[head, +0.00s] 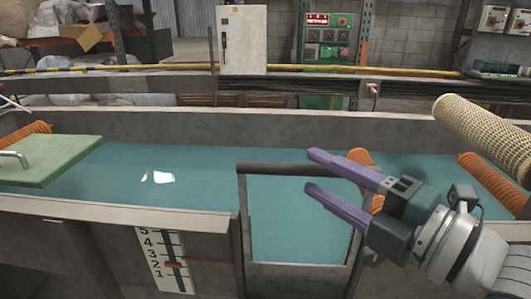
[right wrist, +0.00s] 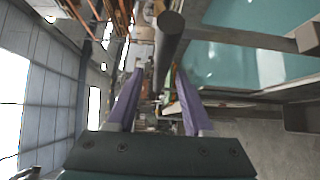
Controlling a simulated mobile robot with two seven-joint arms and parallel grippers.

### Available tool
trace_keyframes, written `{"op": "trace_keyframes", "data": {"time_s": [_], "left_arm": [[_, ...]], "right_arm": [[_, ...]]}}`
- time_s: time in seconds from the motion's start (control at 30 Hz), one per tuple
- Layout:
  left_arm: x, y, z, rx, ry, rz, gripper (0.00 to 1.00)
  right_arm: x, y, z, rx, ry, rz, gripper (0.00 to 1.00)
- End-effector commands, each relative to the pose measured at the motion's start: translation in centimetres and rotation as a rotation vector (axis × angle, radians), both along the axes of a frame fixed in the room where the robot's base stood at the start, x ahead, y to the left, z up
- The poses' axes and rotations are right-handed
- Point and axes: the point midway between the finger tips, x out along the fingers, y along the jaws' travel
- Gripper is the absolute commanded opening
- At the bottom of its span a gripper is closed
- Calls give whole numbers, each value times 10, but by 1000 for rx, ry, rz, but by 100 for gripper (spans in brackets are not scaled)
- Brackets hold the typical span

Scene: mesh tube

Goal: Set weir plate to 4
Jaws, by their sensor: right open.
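The weir plate's dark round top bar (head: 285,169) spans a grey upright frame (head: 243,225) at the tank's front wall. Water shows through the frame below the bar. A white scale (head: 160,255) with black numerals stands left of the frame; its red pointer (head: 174,265) sits near 2. My right gripper (head: 311,170) is open, with purple fingers pointing left, at the right part of the bar. In the right wrist view the bar (right wrist: 168,45) runs through the gap between the fingers (right wrist: 158,75); I cannot tell whether they touch it. My left gripper is not in view.
Teal water (head: 120,185) fills the tank. A green lid (head: 50,160) with a metal handle lies at left. A beige mesh tube (head: 485,130) is at upper right, above orange coiled hoses (head: 490,180). A grey cabinet (head: 242,40) and green control panel (head: 327,55) stand behind.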

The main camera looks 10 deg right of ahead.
Motion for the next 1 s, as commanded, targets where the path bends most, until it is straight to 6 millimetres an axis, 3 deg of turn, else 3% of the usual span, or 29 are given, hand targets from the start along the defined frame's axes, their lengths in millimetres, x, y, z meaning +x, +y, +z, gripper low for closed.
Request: {"op": "trace_keyframes", "data": {"time_s": [0.2, 0.57, 1.0], "left_arm": [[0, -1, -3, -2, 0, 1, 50], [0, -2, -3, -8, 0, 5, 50], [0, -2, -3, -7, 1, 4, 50]], "right_arm": [[22, 12, 0, 2, 0, 0, 52], [25, 14, 0, 1, 2, 0, 50], [25, 14, 0, 1, 2, 0, 1]]}}
